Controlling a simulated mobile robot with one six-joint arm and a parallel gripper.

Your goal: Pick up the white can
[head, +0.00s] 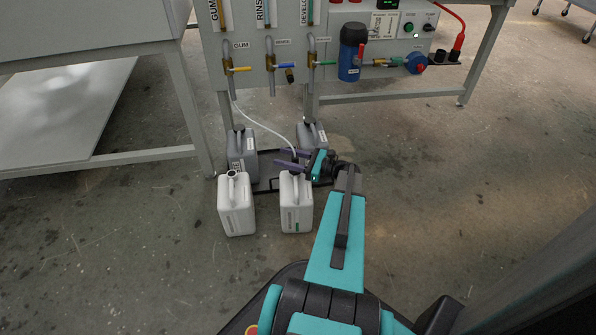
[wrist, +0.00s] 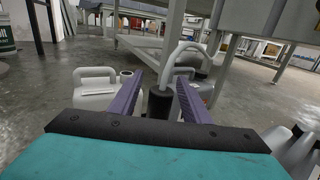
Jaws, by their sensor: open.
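Two white cans stand upright on the floor in the head view. The left white can (head: 237,206) has an uncovered neck opening on top. The right white can (head: 296,208) has a label with a green mark on its front. My gripper (head: 281,159) is just above and behind the right can's top, fingers pointing left. In the wrist view my gripper (wrist: 159,76) is open, its purple fingers on either side of a black fitting (wrist: 160,104) with a grey hose. Whether the fingers touch the fitting is unclear. A white can (wrist: 95,90) with a handle stands left of the fingers.
Two grey cans (head: 242,156) (head: 314,139) stand behind the white ones, by a dark tray (head: 265,184). The machine panel (head: 285,75) with hoses and valves is above. A table leg (head: 190,110) stands at left. Floor at right is clear.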

